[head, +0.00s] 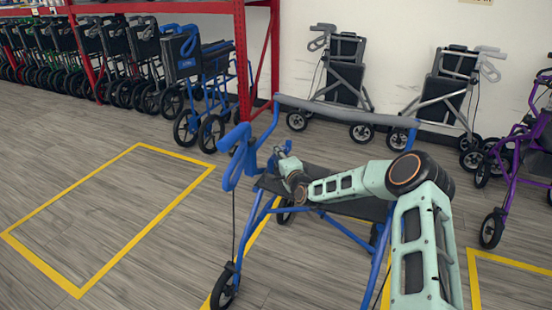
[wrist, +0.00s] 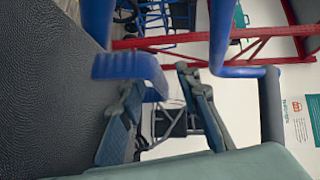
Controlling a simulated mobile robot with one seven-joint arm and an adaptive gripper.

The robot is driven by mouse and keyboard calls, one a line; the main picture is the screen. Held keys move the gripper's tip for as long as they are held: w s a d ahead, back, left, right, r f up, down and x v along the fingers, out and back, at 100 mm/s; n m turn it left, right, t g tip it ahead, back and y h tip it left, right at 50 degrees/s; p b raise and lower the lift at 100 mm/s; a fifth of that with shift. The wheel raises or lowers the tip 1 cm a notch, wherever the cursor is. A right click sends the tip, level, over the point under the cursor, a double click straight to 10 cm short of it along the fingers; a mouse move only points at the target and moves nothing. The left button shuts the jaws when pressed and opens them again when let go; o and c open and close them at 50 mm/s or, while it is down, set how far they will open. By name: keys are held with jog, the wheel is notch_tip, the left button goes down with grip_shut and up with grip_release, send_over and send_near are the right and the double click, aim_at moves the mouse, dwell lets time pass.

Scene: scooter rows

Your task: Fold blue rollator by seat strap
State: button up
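The blue rollator (head: 262,215) stands unfolded in the centre of the head view, with a dark seat (head: 345,205) and grey backrest bar (head: 345,108). In the wrist view the dark textured seat (wrist: 45,100) fills the left side. A blue curved band (wrist: 128,66), which looks like the seat strap, stands out from it. My gripper (head: 283,156) is over the seat near the left side of the frame. In the wrist view its fingers (wrist: 162,82) are apart, with the band's end close to the left fingertip. I cannot tell whether they touch.
A yellow floor outline (head: 140,147) encloses empty floor at left. Folded rollators (head: 340,75) stand along the back wall. A purple rollator (head: 515,170) stands at right.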

jog(key=shift+w+a, duration=0.15)
jog(key=shift+w, duration=0.25)
grip_shut()
